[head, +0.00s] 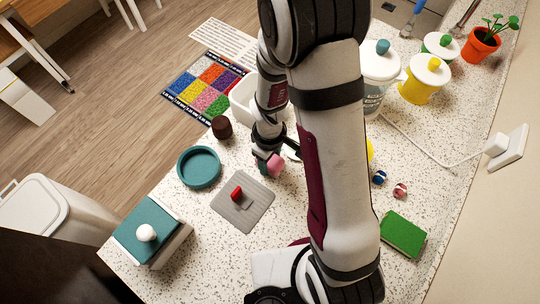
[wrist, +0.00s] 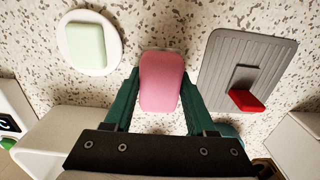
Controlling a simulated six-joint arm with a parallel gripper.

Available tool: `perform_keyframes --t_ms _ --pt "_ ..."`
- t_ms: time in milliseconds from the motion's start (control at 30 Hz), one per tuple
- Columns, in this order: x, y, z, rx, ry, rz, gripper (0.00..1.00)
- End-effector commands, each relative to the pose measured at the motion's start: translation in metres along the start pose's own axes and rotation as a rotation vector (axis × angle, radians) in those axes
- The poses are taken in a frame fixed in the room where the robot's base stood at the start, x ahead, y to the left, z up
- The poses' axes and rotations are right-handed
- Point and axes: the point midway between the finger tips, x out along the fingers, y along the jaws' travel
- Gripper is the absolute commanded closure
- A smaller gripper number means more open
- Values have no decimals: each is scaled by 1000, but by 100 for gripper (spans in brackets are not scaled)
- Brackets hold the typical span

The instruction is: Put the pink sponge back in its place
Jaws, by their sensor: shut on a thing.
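The pink sponge (head: 275,166) is between the fingers of my gripper (head: 266,164), over the speckled counter, just behind the grey ribbed mat (head: 240,215). In the wrist view the sponge (wrist: 160,82) fills the space between the two green fingers of my gripper (wrist: 158,95), which is shut on it. Whether the sponge touches the counter is not clear. The grey mat (wrist: 225,75) lies to the right of the sponge there, with a red piece (wrist: 246,100) on it. A pale green block (wrist: 86,46) on a white round dish (wrist: 117,38) lies to the left.
A teal round dish (head: 199,181), a brown cylinder (head: 222,127) and a teal-topped box (head: 138,222) stand on the left of the counter. A green block (head: 404,234) and two small striped balls lie right. A white tub (head: 240,100) stands behind my gripper. My arm hides the middle.

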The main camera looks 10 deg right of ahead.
Motion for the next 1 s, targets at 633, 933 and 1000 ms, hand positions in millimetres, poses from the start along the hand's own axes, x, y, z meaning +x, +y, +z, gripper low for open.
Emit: perform_keyframes --t_ms 633,933,1000 --pt "2 0 0 0 0 0 14" --pt "-52 1 -1 1 6 4 14" --pt "-70 1 -1 0 7 5 14"
